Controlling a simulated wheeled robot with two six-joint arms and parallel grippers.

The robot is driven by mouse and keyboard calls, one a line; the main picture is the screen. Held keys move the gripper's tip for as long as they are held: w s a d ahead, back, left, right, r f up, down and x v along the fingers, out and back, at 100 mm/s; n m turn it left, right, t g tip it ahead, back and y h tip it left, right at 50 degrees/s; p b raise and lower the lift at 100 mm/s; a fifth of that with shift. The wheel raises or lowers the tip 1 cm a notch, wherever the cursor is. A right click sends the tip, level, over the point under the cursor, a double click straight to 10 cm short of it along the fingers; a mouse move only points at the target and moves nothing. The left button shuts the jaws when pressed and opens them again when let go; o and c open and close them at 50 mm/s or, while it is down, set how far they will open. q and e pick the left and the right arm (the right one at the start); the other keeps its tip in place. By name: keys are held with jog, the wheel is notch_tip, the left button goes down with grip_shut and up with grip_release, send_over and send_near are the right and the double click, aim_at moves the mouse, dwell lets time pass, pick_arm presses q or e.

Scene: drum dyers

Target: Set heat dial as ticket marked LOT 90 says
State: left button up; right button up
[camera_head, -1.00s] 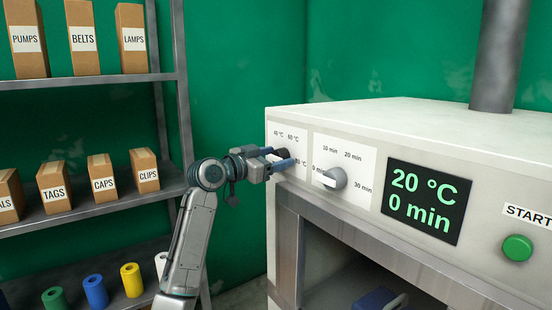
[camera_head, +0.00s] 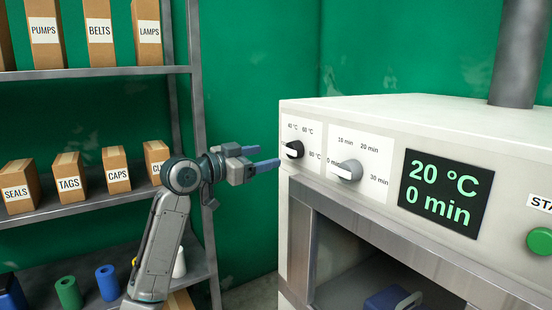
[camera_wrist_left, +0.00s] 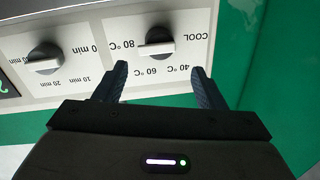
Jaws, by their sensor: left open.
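The heat dial (camera_head: 293,149) is a black knob with a light bar on a white panel marked 40, 60 and 80 °C. It also shows upside down in the left wrist view (camera_wrist_left: 155,48), with COOL marked too. Its bar lies level, its light end toward the COOL side in the head view. My left gripper (camera_head: 267,157) is open and empty, to the left of the dial and apart from it. In the left wrist view its fingers (camera_wrist_left: 160,80) are spread, with the dial beyond the gap. No LOT 90 ticket shows.
The time dial (camera_head: 347,171) is right of the heat dial. A display (camera_head: 440,194) reads 20 °C and 0 min. A green button (camera_head: 540,241) is at the right edge. A shelf (camera_head: 95,198) with labelled boxes stands left, behind my left arm.

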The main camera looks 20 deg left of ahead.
pick_arm(q)
jog(key=shift+v, duration=1.05)
pick_arm(e)
jog(key=shift+w+r, duration=0.25)
jog(key=shift+r, duration=0.4)
